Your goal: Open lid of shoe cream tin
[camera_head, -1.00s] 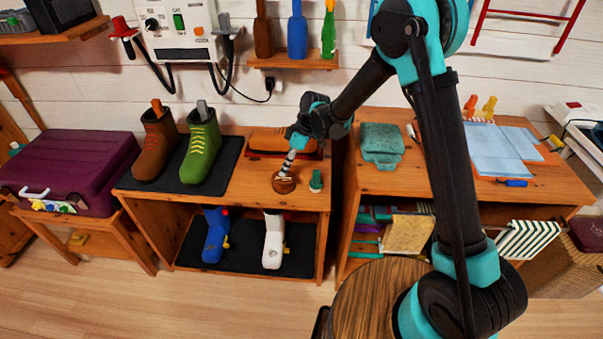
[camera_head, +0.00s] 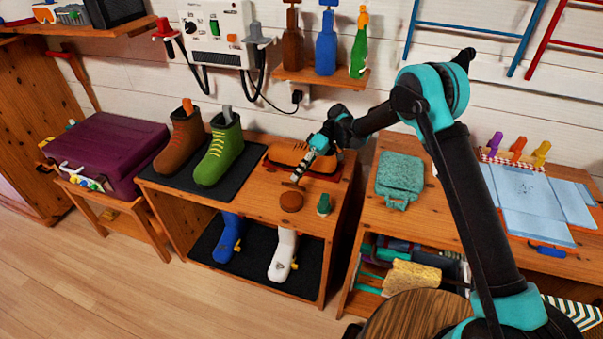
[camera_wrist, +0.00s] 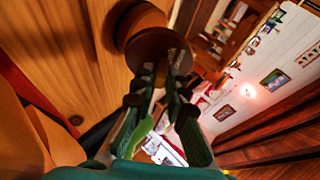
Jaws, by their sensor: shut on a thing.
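The shoe cream tin (camera_head: 291,202) is a small round brown tin on the wooden shoe bench, near its front edge. My gripper (camera_head: 297,182) comes down to it from the upper right. In the wrist view, my gripper (camera_wrist: 166,75) is shut on the rim of a dark brown disc, which looks like the tin's lid (camera_wrist: 160,44). A lighter brown round part of the tin (camera_wrist: 138,20) shows just beyond the disc, on the wood. Whether lid and tin are fully apart I cannot tell; the fingertips partly hide the disc.
A small green item (camera_head: 323,205) stands close to the right of the tin. A brown shoe (camera_head: 287,153) lies behind it. The green boot (camera_head: 219,150) and brown boot (camera_head: 182,140) stand on a dark mat to the left. Bare wood lies around the tin.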

